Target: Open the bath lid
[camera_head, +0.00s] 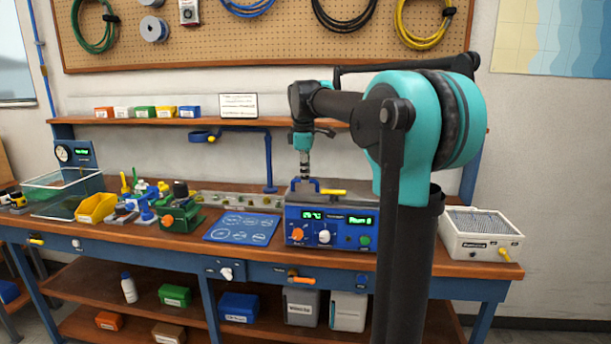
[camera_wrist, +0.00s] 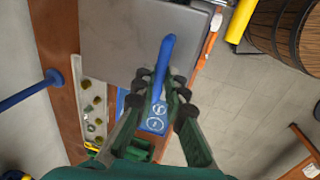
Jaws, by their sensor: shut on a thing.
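The bath (camera_head: 330,232) is a blue box with green displays and knobs, standing on the bench right of centre. Its grey lid (camera_head: 352,203) appears to lie flat on top, and it fills the upper middle of the wrist view (camera_wrist: 125,40). A blue handle (camera_wrist: 164,58) rises along the lid's edge. My gripper (camera_head: 304,176) reaches down from above onto the handle at the left of the lid. In the wrist view its fingers (camera_wrist: 161,88) are shut around the handle's near part. My fingers partly hide the handle in the head view.
A yellow bar (camera_head: 333,192) lies by the bath top. A blue mat (camera_head: 242,229) is left of the bath, and a white box (camera_head: 481,234) stands at the right bench end. A blue arm stand (camera_head: 268,160) is behind. The shelf (camera_head: 350,124) runs above.

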